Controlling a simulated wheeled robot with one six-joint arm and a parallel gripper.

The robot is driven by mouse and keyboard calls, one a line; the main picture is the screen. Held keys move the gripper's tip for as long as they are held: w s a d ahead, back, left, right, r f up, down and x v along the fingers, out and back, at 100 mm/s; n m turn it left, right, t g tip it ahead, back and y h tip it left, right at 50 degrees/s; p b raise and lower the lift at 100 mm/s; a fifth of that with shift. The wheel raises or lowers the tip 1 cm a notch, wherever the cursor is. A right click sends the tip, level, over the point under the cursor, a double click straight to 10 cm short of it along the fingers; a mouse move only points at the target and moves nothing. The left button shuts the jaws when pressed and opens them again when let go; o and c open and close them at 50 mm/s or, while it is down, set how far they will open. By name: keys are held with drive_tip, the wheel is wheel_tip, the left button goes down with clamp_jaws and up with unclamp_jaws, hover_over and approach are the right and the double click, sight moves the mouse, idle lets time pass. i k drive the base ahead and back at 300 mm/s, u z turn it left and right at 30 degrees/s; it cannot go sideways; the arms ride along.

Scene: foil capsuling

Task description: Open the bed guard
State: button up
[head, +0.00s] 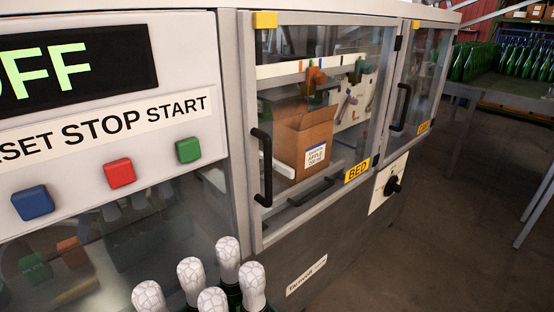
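The bed guard (336,75) is a clear-paned door in a grey frame, with a yellow "BED" label (357,171) at its lower right. It looks closed. Its black vertical handle (263,167) is on the left side of the door. A yellow block (265,20) sits at its top left corner. Through the pane I see an open cardboard box (303,140) with a white label. My gripper is not in this view.
A control panel (100,90) at left reads "OFF", with blue, red and green buttons. Several white-capped bottles (228,262) stand below. A second guarded door (419,80) and a black rotary switch (392,186) are to the right. Floor at right (460,240) is clear.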

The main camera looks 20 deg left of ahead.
sight(248, 21)
drive_tip(key=k, duration=0.7)
drive_tip(key=u, duration=0.95)
drive_tip(key=i, duration=0.5)
drive_tip(key=u, duration=0.05)
